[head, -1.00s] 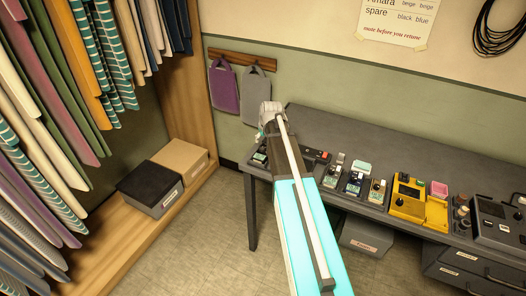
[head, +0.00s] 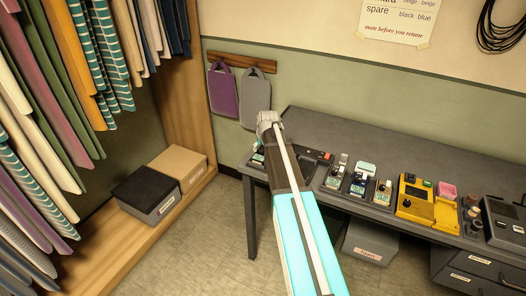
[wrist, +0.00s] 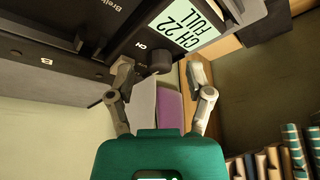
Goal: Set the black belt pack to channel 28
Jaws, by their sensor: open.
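A black device, taken to be the belt pack (wrist: 95,30), fills the upper part of the wrist view. Its lit green screen (wrist: 183,25) reads "CH 22 FULL". A dark round knob (wrist: 159,61) sticks out beside the label "CH". My gripper (wrist: 160,72) is open, with one finger on each side of the knob. Gaps show between the fingers and the knob, so it is not gripped. In the head view my arm reaches to the left end of the grey desk (head: 330,125) and hides most of what is there.
Several small devices and a yellow unit (head: 414,197) stand along the desk's front edge to the right. A purple bag (head: 223,92) and a grey bag (head: 255,95) hang on the wall behind. A clothes rack and two boxes are at left.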

